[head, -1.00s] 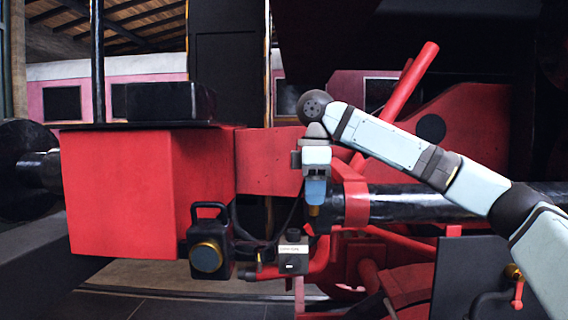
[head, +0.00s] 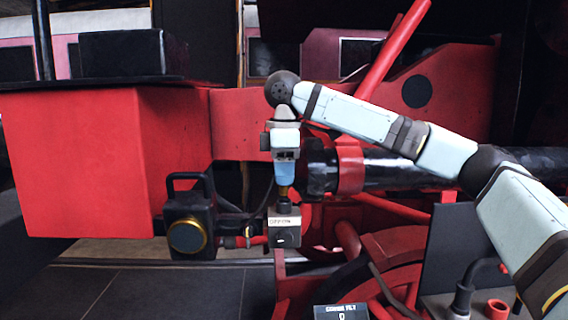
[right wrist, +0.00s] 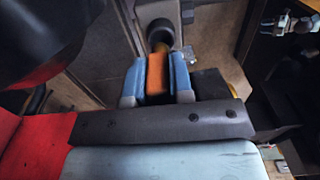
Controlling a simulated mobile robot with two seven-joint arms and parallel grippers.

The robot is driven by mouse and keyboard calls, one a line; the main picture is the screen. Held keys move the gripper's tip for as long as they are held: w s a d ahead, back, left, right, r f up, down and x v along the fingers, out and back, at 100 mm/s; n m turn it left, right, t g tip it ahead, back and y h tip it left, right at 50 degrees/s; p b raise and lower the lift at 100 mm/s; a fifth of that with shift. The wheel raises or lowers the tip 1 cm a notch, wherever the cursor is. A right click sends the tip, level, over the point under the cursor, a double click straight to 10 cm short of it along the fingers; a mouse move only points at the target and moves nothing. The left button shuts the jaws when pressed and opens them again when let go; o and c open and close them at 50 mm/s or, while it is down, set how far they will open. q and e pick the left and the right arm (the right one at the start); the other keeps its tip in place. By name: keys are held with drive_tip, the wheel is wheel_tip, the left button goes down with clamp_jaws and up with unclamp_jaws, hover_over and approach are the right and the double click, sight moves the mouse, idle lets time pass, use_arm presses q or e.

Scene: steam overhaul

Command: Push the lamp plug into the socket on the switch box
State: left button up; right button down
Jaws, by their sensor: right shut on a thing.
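My right gripper (head: 285,182) points down over the switch box (head: 285,238), a grey box with a pale label. Its blue fingers are shut on the lamp plug, which shows as an orange body (right wrist: 156,75) in the right wrist view. The plug's brass end (head: 283,192) meets the dark round socket (right wrist: 161,32) on top of the box; how deep it sits I cannot tell. The black lamp (head: 188,236) with a brass ring and top handle is left of the box. My left gripper is not in view.
A large red block (head: 90,165) stands at the left. A dark cylinder (head: 405,168) with a red band runs right of my gripper. Red pipes and rods lie close behind and below the switch box. Open dark floor (head: 140,290) shows at lower left.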

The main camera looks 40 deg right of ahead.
drive_tip(key=shift+s, duration=0.2)
drive_tip(key=shift+w+f, duration=0.1)
drive_tip(key=shift+w, duration=0.05)
drive_tip(key=shift+f, duration=0.15)
idle(0.4)
drive_tip(key=shift+f, duration=0.2)
drive_tip(key=shift+f, duration=0.1)
idle(0.6)
drive_tip(key=shift+f, duration=0.3)
idle(0.5)
drive_tip(key=shift+f, duration=0.6)
idle(0.6)
